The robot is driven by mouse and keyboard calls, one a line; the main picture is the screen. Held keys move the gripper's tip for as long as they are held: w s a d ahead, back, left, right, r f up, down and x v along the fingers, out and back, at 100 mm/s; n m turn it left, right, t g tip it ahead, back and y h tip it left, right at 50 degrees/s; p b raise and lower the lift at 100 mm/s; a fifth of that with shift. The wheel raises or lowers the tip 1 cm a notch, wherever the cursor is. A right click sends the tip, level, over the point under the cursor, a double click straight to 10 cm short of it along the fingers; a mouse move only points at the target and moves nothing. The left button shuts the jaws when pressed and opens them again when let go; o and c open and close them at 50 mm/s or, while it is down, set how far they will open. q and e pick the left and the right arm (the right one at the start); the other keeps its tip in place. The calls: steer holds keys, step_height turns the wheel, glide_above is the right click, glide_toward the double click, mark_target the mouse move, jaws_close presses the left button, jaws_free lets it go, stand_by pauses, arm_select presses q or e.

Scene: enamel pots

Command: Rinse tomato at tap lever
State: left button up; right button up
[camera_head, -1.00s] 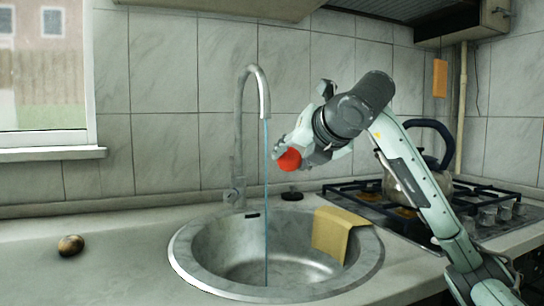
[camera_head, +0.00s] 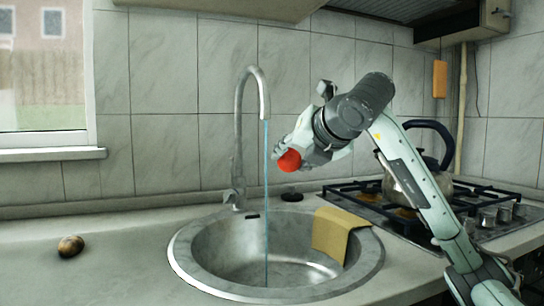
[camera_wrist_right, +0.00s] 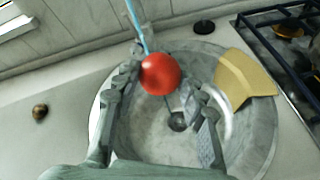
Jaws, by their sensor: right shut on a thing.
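The red tomato (camera_head: 289,160) is held in my right gripper (camera_head: 297,156), above the sink and just right of the thin blue water stream (camera_head: 266,200). In the right wrist view the tomato (camera_wrist_right: 161,74) sits between the fingertips, with the stream (camera_wrist_right: 136,25) passing close beside it at its upper left; I cannot tell if they touch. The grey tap (camera_head: 240,130) arches over the sink, with its lever (camera_head: 232,197) low at its base. Water runs from the spout. My left gripper is not in view.
The round metal sink (camera_head: 190,262) has a yellow cloth (camera_head: 333,236) over its right rim. A brown round item (camera_head: 71,246) lies on the left counter. A kettle (camera_head: 440,180) stands on the gas stove (camera_head: 500,205) behind my right arm. A black stopper (camera_head: 292,197) lies behind the sink.

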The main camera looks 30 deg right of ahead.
steer(key=shift+r, duration=0.1)
steer(key=s+r+p, duration=0.1)
steer(key=s, duration=0.1)
steer(key=s+a+r+p, duration=0.1)
steer(key=r, duration=0.1)
steer(key=shift+s+r, duration=0.15)
steer(key=shift+s, duration=0.2)
steer(key=shift+s+a+r+p, duration=0.3)
steer(key=shift+s+p, duration=0.1)
steer(key=shift+s, duration=0.2)
